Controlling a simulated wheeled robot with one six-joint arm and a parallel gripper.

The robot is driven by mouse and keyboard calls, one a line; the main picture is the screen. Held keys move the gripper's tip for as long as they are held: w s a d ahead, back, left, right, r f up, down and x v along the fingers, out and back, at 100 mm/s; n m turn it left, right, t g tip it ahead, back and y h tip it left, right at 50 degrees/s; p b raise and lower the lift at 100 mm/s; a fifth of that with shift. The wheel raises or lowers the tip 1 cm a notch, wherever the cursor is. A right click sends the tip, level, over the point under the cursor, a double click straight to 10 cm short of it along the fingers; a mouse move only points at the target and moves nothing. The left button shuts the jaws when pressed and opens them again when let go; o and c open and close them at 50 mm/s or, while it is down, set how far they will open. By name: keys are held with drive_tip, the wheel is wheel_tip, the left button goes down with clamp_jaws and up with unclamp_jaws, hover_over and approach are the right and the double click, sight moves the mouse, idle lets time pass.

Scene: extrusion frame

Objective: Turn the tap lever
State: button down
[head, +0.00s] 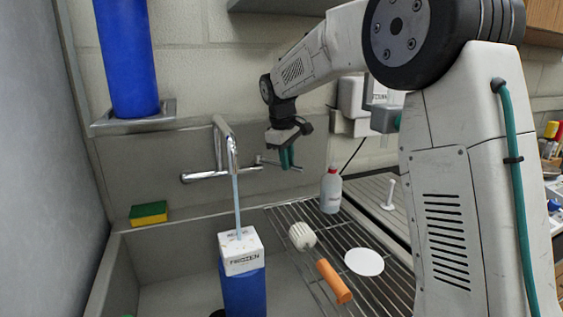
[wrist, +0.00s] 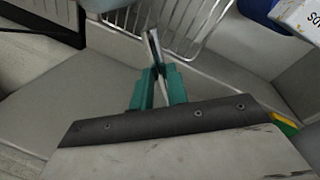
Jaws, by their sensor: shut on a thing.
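The chrome tap (head: 222,140) is mounted on the grey back wall of the sink. A thin pale-blue stream (head: 237,195) runs down from its spout. The thin metal tap lever (head: 265,161) sticks out to the right of the tap. My gripper (head: 287,157) points down at the lever's outer end, with teal fingers. In the wrist view, my gripper (wrist: 159,72) is shut on the slim metal lever (wrist: 154,47), which stands out beyond the fingertips. The exact contact between fingers and lever is partly hidden by the fingers.
Below the spout, a white box (head: 241,252) marked FROZEN sits on a blue container (head: 244,290). A wire rack (head: 315,247) to the right holds a bottle (head: 331,190), an orange cylinder (head: 334,282) and a white disc (head: 364,262). A sponge (head: 148,213) lies left.

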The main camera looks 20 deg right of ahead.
drive_tip(key=shift+w+d+n, duration=0.6)
drive_tip(key=shift+d+n, duration=0.1)
drive_tip(key=shift+n, duration=0.3)
drive_tip(key=c, duration=1.4)
unclamp_jaws()
drive_tip(key=shift+o, duration=0.2)
drive_tip(key=r, duration=0.5)
drive_tip(key=s+a+r, duration=0.1)
drive_tip(key=r, duration=0.1)
drive_tip(key=shift+r, duration=0.35)
